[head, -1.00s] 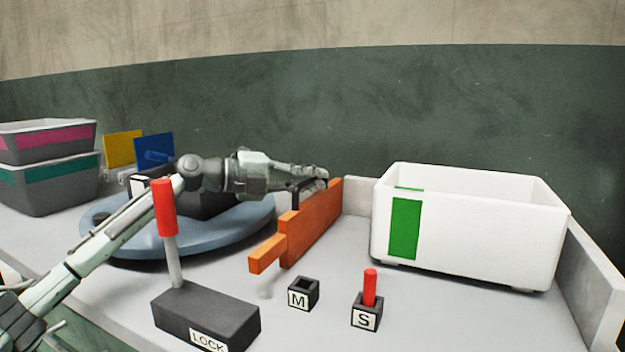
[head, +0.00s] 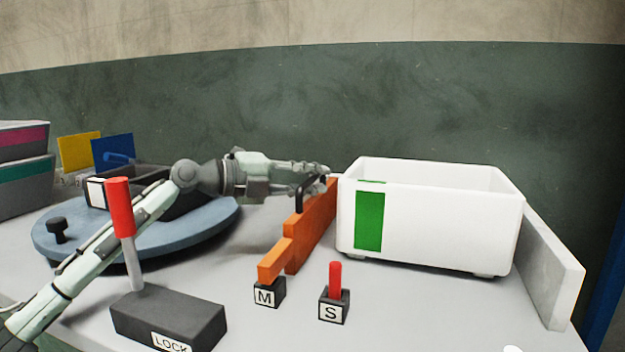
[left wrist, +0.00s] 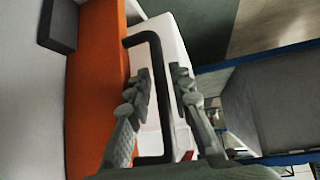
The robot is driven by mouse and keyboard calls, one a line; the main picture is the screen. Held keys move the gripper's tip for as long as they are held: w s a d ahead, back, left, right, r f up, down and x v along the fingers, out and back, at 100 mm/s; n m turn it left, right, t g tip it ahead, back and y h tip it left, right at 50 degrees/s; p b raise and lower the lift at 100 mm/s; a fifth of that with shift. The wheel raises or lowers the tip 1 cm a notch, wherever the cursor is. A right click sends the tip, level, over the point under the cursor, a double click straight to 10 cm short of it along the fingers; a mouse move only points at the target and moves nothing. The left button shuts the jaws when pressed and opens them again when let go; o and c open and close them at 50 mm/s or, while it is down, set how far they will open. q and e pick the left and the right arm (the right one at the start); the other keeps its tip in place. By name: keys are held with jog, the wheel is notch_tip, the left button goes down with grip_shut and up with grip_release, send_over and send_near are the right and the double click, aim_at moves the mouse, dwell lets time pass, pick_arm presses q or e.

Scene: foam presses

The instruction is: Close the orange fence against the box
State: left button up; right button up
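The orange fence (head: 311,225) stands upright on the grey table, left of the white box (head: 430,235) with a green panel. Its far end looks close to the box; I cannot tell if they touch. Its near, stepped end overlaps the top of the M block (head: 265,291). My left gripper (head: 325,170) is at the fence's black handle (head: 302,194). My right gripper is not in view.
The S block (head: 333,308) holds a red peg. A dark LOCK base (head: 168,318) with a red-topped lever stands front left. A blue-grey turntable (head: 185,235) lies behind my left arm. A grey wall (head: 548,265) stands right of the box.

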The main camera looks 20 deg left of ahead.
pick_arm(q)
jog(key=v, duration=1.2)
jog(key=shift+c, duration=0.2)
